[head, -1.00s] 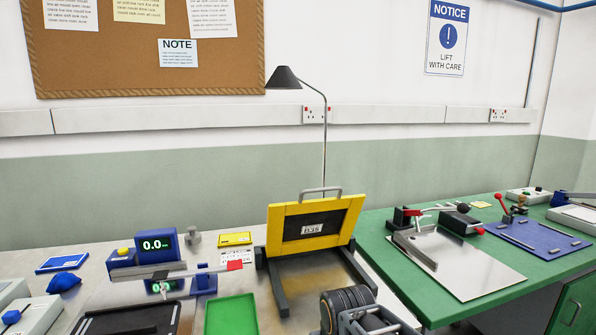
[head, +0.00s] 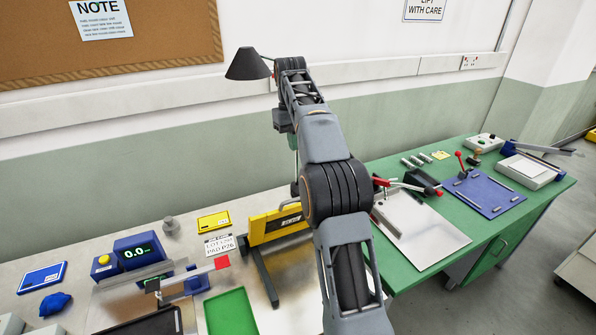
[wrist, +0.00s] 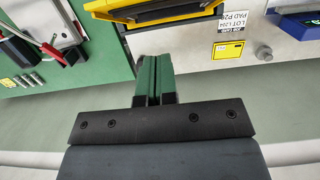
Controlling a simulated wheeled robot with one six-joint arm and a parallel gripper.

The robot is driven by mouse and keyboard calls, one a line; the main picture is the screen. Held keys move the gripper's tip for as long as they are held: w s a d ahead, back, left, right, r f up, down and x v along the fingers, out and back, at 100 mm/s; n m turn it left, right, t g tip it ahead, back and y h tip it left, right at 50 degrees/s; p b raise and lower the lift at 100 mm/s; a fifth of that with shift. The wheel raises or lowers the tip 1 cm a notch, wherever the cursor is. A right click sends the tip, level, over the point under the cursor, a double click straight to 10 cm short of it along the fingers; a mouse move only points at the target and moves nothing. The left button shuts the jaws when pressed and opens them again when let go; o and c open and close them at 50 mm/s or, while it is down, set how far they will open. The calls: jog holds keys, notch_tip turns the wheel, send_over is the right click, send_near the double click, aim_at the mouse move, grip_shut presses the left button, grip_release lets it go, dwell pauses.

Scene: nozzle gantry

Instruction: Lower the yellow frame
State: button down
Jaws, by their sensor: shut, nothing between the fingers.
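The yellow frame (head: 262,229) stands raised and tilted over its dark base rails on the grey bench, partly hidden by my arm in the head view. In the wrist view, part of the yellow frame (wrist: 172,20) shows at the top edge, with a grey bar along it. My gripper (wrist: 153,82) is shut and empty, its green fingers pressed together. It points toward the frame and is apart from it. In the head view, most of my gripper is hidden behind my arm.
A black lamp (head: 247,64) stands close to the left of my arm. Left of the frame are a yellow case (head: 214,222), a green tray (head: 230,313) and a blue display device (head: 137,252). A green bench (head: 452,202) with clamps lies right.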

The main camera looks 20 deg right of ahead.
jog(key=shift+s+a+f+b, duration=0.2)
jog(key=shift+s+f, duration=0.55)
jog(key=shift+f, duration=1.2)
jog(key=shift+s+d+f+b, duration=0.2)
jog(key=shift+s+f, duration=0.55)
jog(key=shift+f, duration=1.2)
jog(key=shift+s+a+f+b, duration=0.1)
jog(key=shift+s+f+b, duration=0.45)
jog(key=shift+f, duration=1.4)
jog(key=shift+s+f, duration=0.1)
jog(key=shift+s, duration=0.15)
